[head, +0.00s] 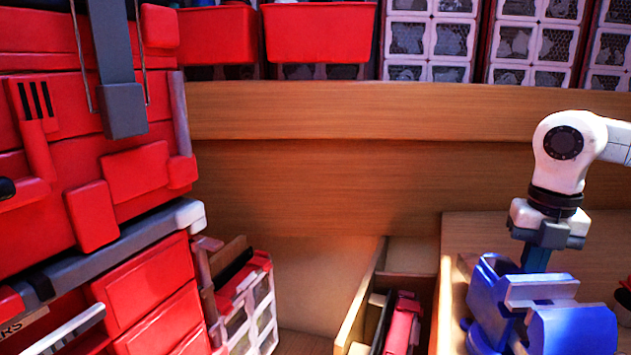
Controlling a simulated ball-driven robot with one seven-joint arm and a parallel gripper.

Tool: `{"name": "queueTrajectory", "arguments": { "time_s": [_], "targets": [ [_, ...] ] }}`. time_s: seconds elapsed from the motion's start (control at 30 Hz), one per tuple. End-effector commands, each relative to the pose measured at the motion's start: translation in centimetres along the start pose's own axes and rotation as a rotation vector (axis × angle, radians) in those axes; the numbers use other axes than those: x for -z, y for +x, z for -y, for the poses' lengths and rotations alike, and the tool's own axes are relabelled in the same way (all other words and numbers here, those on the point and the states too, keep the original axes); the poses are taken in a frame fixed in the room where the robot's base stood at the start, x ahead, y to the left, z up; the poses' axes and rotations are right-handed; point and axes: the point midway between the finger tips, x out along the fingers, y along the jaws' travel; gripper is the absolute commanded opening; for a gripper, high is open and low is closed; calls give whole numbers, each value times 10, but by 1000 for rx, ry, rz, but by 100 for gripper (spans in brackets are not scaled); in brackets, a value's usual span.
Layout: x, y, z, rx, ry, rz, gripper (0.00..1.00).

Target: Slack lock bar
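No part is clearly marked as the lock bar. A grey upright bar (112,45) with a thicker block at its lower end hangs in front of the red cabinet (60,130) at upper left, with thin lines beside it. A long grey rail (120,248) with a white end runs slantwise across the cabinet. My gripper (538,257) is at the right, pointing down just behind a blue vise (570,330), well away from both bars. Its fingertips are hidden by the vise, so I cannot tell whether it is open or touches the vise.
Red bins (318,32) and white mesh-front drawers (430,40) line the top. An open wooden drawer (362,310) with red items stands at bottom centre. A red-topped white-framed box (250,310) sits beside the cabinet. The space before the wooden wall (320,180) is clear.

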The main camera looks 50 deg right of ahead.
Motion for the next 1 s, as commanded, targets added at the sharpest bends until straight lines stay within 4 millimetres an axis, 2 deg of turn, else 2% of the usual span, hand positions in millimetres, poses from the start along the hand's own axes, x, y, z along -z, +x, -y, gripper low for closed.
{"name": "queueTrajectory", "arguments": {
  "time_s": [0.77, 1.0],
  "targets": [
    [0, 0, -1, 0, 0, -1, 0],
    [-6, 1, -2, 0, 0, 0, 0]
  ]
}}
